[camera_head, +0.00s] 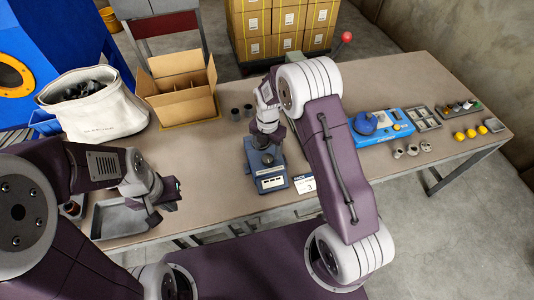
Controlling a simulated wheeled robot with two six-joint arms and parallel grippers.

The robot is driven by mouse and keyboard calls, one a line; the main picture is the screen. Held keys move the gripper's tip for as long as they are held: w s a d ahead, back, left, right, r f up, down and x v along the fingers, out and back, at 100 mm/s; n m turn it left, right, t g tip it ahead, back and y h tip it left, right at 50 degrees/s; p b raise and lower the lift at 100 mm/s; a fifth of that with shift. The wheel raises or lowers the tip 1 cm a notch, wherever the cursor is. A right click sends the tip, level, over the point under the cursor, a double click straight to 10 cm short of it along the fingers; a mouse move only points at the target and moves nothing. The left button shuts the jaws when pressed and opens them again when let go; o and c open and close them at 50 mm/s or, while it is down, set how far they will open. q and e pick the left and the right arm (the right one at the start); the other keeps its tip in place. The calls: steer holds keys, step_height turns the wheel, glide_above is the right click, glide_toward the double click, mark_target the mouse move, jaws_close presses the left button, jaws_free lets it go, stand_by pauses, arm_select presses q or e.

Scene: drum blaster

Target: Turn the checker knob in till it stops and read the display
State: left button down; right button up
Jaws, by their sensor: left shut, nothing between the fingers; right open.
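A dark blue-grey bench device (271,185), which looks like the checker, stands near the front middle of the table. Its front carries a small pale panel, too small to read. My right gripper (264,146) points down over the top of this device, around or just above its dark round knob (267,159). The gripper is open, its fingers are hard to make out, and contact cannot be told. My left gripper (170,196) is shut and empty, above the front left of the table beside a grey tray (118,222).
A white card (305,184) marked 3 lies beside the device. A blue unit (392,123), small metal parts (412,150) and yellow balls (471,133) are at right. A cardboard box (178,85) and white bag (98,112) stand at left. Two dark cups (235,114) sit behind.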

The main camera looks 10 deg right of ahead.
mark_target(267, 158)
step_height(267, 158, down, 3)
steer(key=shift+f, duration=0.15)
steer(key=shift+s+a+f, duration=0.1)
steer(key=shift+s+f, duration=0.05)
steer(key=shift+f, duration=0.45)
steer(key=shift+c, duration=0.5)
jaws_close()
